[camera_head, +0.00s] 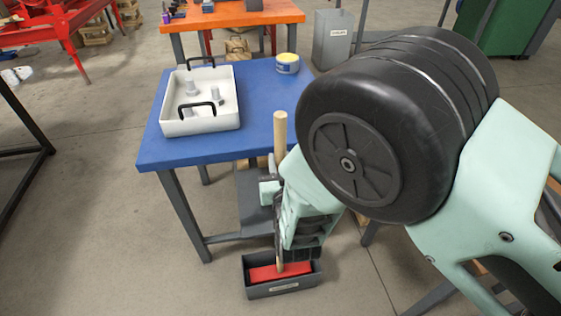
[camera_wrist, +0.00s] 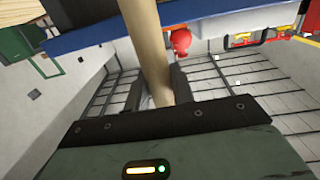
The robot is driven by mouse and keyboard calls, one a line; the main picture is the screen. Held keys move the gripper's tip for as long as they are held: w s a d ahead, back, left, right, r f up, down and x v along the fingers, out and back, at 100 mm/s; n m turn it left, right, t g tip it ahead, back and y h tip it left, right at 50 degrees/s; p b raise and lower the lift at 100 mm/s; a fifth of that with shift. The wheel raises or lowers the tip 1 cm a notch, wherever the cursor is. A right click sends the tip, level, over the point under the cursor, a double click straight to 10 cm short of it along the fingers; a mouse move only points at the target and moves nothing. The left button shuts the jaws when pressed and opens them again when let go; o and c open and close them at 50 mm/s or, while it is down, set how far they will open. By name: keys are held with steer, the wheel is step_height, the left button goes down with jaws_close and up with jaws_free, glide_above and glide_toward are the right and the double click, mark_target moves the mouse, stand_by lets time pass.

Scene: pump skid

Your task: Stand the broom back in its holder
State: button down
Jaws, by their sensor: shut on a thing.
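The broom's light wooden handle (camera_head: 280,135) stands upright at the front right of the blue table in the head view. Its red head (camera_head: 266,271) is low down, within the outline of a dark grey box-like holder (camera_head: 283,288) with a label on its front wall, on the floor. I cannot tell whether the head rests on the holder's bottom. My gripper (camera_head: 276,195) is shut on the handle, partly hidden by my wrist. In the wrist view the handle (camera_wrist: 147,45) runs down between the two dark fingers (camera_wrist: 160,90).
The blue table (camera_head: 262,95) is just behind the handle. It bears a white tray (camera_head: 233,110) with black handles and several pale parts, and a yellow-and-blue tin (camera_head: 287,63). An orange table (camera_head: 232,14) stands behind. The floor left of the holder is clear.

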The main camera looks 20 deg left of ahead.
steer(key=c, duration=1.2)
jaws_free()
steer(key=v, duration=1.2)
steer(key=shift+r, duration=0.1)
steer(key=shift+w, duration=0.1)
